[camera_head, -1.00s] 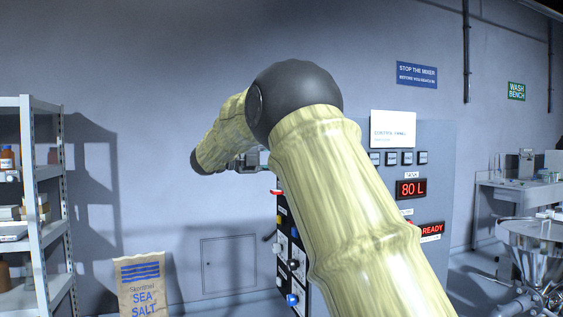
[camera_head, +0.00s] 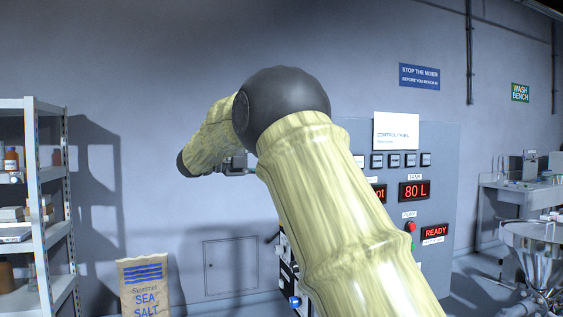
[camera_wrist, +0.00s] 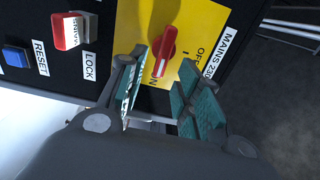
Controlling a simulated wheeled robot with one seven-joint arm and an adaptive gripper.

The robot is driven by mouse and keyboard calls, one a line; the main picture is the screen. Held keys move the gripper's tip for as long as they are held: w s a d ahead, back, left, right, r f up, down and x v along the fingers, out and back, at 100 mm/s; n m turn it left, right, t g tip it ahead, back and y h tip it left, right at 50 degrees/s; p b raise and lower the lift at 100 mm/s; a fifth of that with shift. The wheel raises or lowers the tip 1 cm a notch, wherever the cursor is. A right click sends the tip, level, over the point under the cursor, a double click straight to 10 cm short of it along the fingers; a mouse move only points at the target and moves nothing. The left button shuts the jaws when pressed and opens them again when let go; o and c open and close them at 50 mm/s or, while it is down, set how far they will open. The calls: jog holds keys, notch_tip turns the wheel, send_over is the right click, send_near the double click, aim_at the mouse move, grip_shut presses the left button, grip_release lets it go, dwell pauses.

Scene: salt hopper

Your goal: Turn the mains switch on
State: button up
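The mains switch is a red rotary knob (camera_wrist: 163,50) on a yellow plate (camera_wrist: 128,28) marked "OFF" and "ON", beside a "MAINS 230" label (camera_wrist: 222,52). Its long grip runs up and down in the wrist view, the lower end near "ON"; I cannot tell its set position. My gripper (camera_wrist: 165,78) is open in the wrist view, its teal-padded fingers either side of the knob's lower end. I cannot tell whether they touch it. In the head view my gripper (camera_head: 236,165) is small beside the control cabinet (camera_head: 445,160), and my arm hides the switch.
A red block (camera_wrist: 70,30) by a "LOCK" label and a blue button (camera_wrist: 17,57) by "RESET" sit left of the plate. A shelf rack (camera_head: 35,190) and a sea salt bag (camera_head: 143,285) stand at left. A steel hopper (camera_head: 540,250) stands at right.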

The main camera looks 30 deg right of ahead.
jog(key=v, duration=0.7)
jog(key=shift+a, duration=0.35)
